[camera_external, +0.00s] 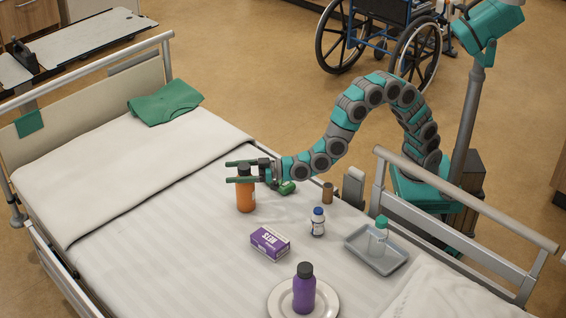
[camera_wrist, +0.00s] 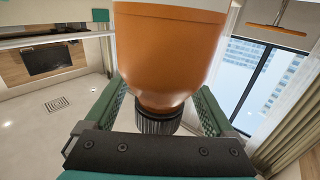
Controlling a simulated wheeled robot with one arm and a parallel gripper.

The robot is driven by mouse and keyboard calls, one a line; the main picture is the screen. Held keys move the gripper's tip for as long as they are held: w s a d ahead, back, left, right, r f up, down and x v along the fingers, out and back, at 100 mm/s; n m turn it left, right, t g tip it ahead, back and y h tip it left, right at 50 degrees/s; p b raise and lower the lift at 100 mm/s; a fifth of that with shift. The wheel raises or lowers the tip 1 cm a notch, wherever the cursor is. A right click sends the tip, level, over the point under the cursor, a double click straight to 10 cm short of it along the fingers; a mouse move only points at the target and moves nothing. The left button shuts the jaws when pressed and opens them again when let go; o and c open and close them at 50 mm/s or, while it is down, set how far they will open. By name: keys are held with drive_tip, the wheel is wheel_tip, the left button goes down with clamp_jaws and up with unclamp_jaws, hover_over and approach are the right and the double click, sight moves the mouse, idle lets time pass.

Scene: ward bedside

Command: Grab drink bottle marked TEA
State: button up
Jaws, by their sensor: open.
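An orange bottle with a dark cap (camera_external: 246,197) stands upright on the bed. My gripper (camera_external: 240,171) is at the height of its cap, with green fingers apart. In the wrist view, which appears upside down, the orange bottle (camera_wrist: 165,55) fills the space between the open fingers (camera_wrist: 158,108), with its dark ribbed cap near the palm. Gaps show beside the cap; contact with the fingers cannot be told. A purple bottle with a dark cap (camera_external: 303,294) stands on a white plate (camera_external: 275,303). No TEA marking is readable on either bottle.
A purple-and-white box (camera_external: 270,243), a small white bottle with blue cap (camera_external: 318,223), a brown cylinder (camera_external: 328,193) and a small green item (camera_external: 287,188) are nearby. A grey tray (camera_external: 398,258) holds a teal-capped bottle (camera_external: 378,240). The bed left of the orange bottle is clear.

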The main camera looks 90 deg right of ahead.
drive_tip(key=shift+c, duration=0.2)
clamp_jaws()
idle(0.4)
idle(0.3)
